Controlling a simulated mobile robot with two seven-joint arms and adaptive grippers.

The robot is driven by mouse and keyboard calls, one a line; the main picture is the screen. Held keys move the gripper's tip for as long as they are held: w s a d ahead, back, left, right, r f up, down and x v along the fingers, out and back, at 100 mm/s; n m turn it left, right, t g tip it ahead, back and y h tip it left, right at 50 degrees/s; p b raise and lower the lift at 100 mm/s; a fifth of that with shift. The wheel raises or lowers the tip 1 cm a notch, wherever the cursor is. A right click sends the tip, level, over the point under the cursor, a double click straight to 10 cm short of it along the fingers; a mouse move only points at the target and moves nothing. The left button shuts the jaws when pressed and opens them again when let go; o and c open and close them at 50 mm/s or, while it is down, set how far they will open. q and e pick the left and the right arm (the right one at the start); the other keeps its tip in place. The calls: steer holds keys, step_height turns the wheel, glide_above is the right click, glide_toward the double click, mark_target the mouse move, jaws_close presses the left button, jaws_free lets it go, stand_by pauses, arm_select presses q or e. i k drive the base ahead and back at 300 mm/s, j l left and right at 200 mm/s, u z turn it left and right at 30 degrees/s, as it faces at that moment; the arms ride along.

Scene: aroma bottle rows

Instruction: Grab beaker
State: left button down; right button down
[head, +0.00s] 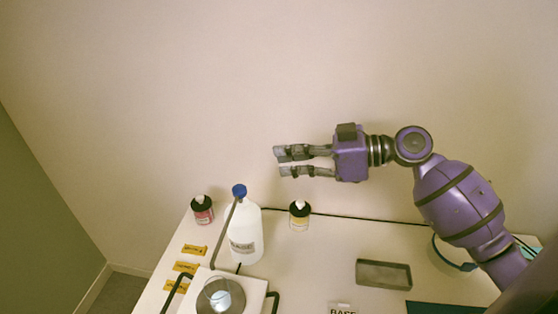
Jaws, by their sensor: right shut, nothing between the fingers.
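A clear glass beaker (212,288) stands on the round dark plate of a white device at the lower left of the head view. Something pale blue or white shows inside it. My right gripper (282,162) is high against the wall, above and to the right of the beaker and well apart from it. My left gripper is not in view.
A white bottle with a blue cap (245,235) stands behind the beaker. A grey tray (384,262) lies at right. Yellow labels (194,249) lie at left.

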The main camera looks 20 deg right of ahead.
mark_target(217, 288)
steer(key=k, duration=1.5)
